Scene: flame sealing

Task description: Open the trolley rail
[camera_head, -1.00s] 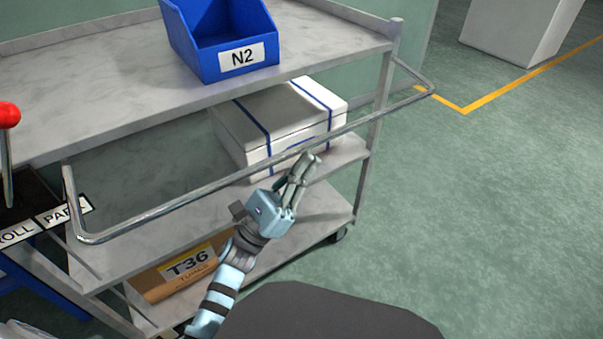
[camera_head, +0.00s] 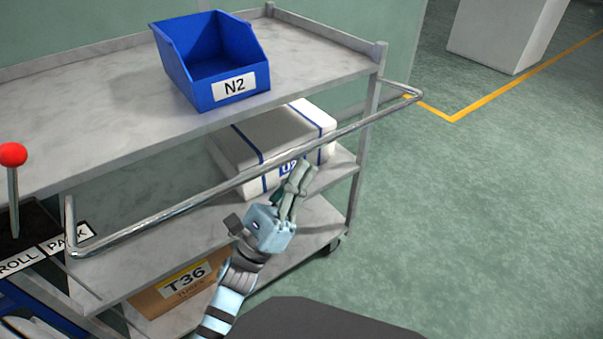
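The trolley (camera_head: 110,105) is a grey metal cart with several shelves. Its rail (camera_head: 215,192) is a thin metal bar bent at both ends. It sticks out level from the long near side, below the top shelf. My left gripper (camera_head: 299,178) is just below the right half of the rail, its fingers pointing up towards it. The fingers look close together, seen from the side. I cannot see the rail between them, nor tell whether they touch it. My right gripper is not in view.
A blue bin (camera_head: 215,75) marked N2 stands on the top shelf. A white box (camera_head: 270,140) with blue bands sits on the shelf below. A cardboard box (camera_head: 185,285) marked T36 is lower down. A red-knobbed lever (camera_head: 13,160) stands at left.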

